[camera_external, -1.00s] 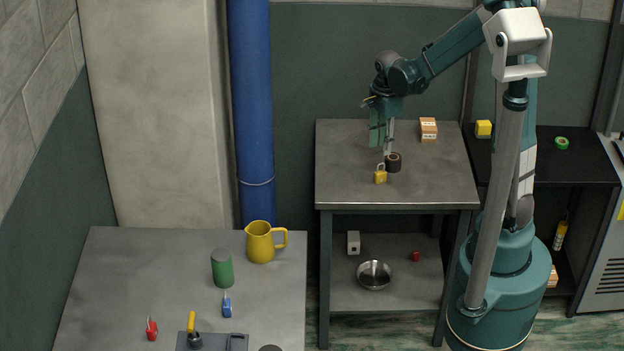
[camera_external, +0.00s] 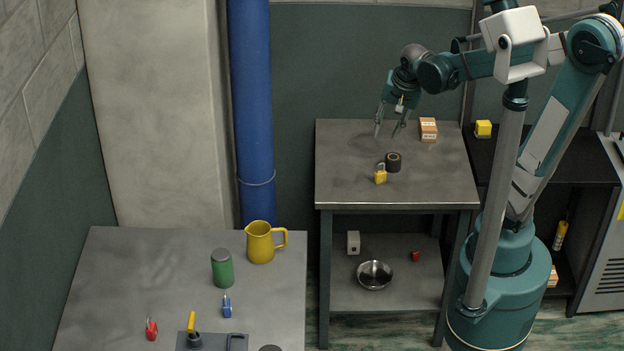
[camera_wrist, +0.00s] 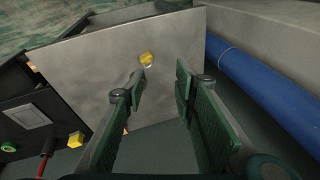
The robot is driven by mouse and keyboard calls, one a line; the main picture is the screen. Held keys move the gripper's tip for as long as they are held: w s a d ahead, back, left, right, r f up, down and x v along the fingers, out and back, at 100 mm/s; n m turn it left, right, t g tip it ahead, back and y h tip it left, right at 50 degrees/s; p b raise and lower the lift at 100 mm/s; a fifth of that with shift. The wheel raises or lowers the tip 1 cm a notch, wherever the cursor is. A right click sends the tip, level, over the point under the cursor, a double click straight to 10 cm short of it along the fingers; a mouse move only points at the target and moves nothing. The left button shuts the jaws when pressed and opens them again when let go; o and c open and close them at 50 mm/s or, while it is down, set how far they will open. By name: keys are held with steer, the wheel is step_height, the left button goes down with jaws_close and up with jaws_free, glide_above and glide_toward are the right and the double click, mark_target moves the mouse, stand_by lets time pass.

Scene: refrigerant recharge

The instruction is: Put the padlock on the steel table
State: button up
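My gripper (camera_external: 388,133) is open and empty above the back part of this table, clear of the padlock. In the wrist view, the padlock (camera_wrist: 147,58) shows beyond the tips of my open gripper (camera_wrist: 161,80), nearer the left finger. The black roll is not distinguishable there.
A small box (camera_external: 428,129) stands at the table's back right. A bowl (camera_external: 374,274) is on its lower shelf. A second grey table (camera_external: 120,270) at left holds a yellow jug (camera_external: 260,242), a green can (camera_external: 222,268) and small tools. A blue pipe (camera_external: 252,100) stands behind.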

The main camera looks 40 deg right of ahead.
steer(key=s+a+r+n+t, duration=0.3)
steer(key=s+r+n, duration=0.3)
steer(key=n, duration=0.5)
steer(key=shift+s+a+t, duration=0.3)
steer(key=shift+s+a, duration=0.55)
steer(key=shift+s, duration=0.45)
